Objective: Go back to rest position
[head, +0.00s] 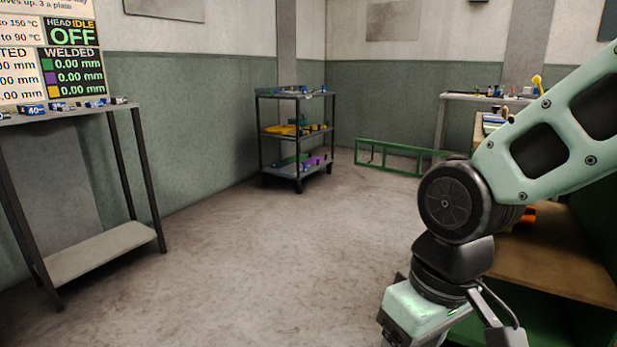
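My arm comes in from the right edge in mint green. It bends at a dark round joint and runs down to a mint part at the bottom edge. The fingers of my gripper do not show, so whether it is open, shut or holding something cannot be seen.
A bench (555,262) stands at right, partly behind my arm. A shelf stand (105,252) with small parts on top is at left. A three-tier cart (297,175) and a green frame (398,146) stand further back. The floor (270,260) between is clear.

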